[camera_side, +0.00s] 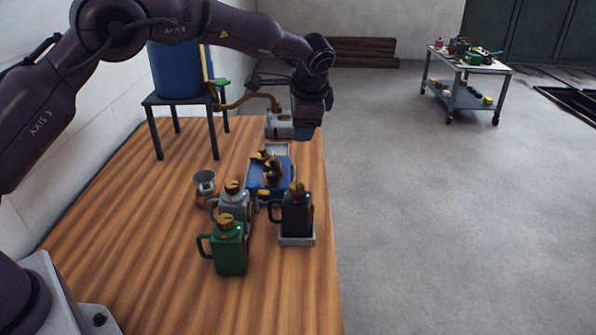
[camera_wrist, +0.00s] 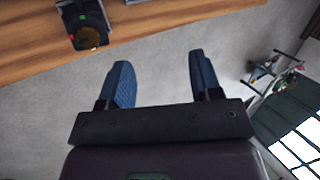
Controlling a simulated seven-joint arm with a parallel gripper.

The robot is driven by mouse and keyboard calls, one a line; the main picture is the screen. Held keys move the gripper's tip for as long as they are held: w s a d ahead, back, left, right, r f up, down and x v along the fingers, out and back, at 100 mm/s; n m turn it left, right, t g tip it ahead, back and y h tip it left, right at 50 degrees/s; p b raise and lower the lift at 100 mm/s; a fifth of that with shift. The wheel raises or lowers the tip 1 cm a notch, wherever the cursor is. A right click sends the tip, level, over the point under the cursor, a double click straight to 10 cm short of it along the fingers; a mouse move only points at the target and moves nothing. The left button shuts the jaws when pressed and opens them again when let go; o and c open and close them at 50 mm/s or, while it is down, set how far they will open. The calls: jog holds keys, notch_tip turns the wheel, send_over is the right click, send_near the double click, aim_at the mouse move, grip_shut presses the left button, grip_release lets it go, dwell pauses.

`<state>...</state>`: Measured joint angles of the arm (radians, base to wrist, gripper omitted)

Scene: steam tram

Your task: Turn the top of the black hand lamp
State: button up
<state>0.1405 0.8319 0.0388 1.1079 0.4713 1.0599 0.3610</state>
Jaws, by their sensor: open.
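The black hand lamp (camera_side: 298,215) stands upright near the right edge of the wooden table, in a shallow grey tray (camera_side: 297,241). It has a handle on its left and a brass top (camera_side: 297,188). In the wrist view, a dark thing with a brownish top (camera_wrist: 88,37) near the table edge looks like this lamp, but I cannot be sure. My gripper (camera_side: 306,131) is well behind the lamp, above the far right end of the table, touching nothing visible. In the wrist view my gripper (camera_wrist: 160,72) has its blue fingers wide apart and only floor between them.
A green lamp (camera_side: 230,250) and a grey lamp (camera_side: 236,206) stand left of the black one. A blue tray (camera_side: 254,181) with brass parts lies behind it. A blue tank (camera_side: 178,72) on a stand has a brass pipe. A cart (camera_side: 468,66) stands far off; the floor between is clear.

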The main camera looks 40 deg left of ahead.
jog(key=w+r+m+t+y, duration=0.2)
jog(key=w+r+m+t, duration=0.6)
jog(key=w+m+t, duration=0.15)
jog(key=w+d+r+m+t+h, duration=0.25)
jog(key=d+m+h, duration=0.2)
jog(key=m, duration=0.45)
jog(key=m+g+h, duration=0.2)
jog(key=m+g, duration=1.3)
send_near(298, 185)
jog(key=f, duration=0.9)
jog(key=shift+s+a+f, duration=0.15)
jog(key=shift+s, duration=0.05)
jog(key=shift+c, duration=0.2)
jog(key=c, duration=0.9)
